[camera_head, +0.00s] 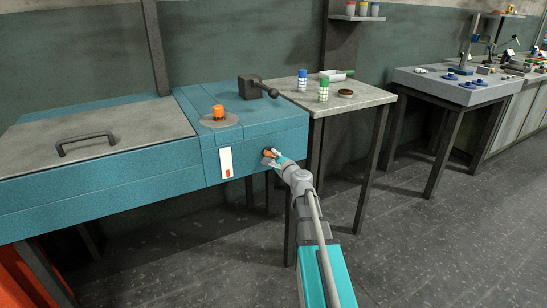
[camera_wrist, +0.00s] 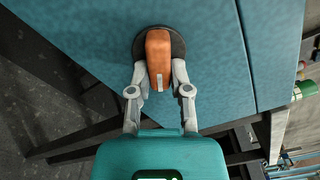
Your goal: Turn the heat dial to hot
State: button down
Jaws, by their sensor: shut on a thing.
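The heat dial is an orange knob (camera_wrist: 159,50) on a dark round base, set on the front face of the teal cabinet (camera_head: 258,130). In the wrist view its bar-shaped grip stands close to upright, with a pale mark near its lower end. My gripper (camera_wrist: 159,76) has one finger on each side of the knob and is shut on it. In the head view the knob (camera_head: 267,153) shows only in part at the tip of my gripper (camera_head: 272,157). A white gauge strip with a red lower part (camera_head: 226,163) is on the cabinet front, left of the knob.
An orange knob on a round plate (camera_head: 218,113) and a dark block with a lever (camera_head: 257,88) are on the cabinet top. A handled lid (camera_head: 90,140) lies left. A side table (camera_head: 340,101) with bottles stands right. Open floor lies to the right.

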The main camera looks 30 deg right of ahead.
dwell(0.4)
jog(key=c, duration=0.6)
grip_release()
jog(key=shift+o, duration=0.2)
jog(key=shift+s, duration=0.1)
jog(key=s, duration=1.2)
jog(key=shift+d, duration=0.2)
jog(key=shift+w, duration=0.1)
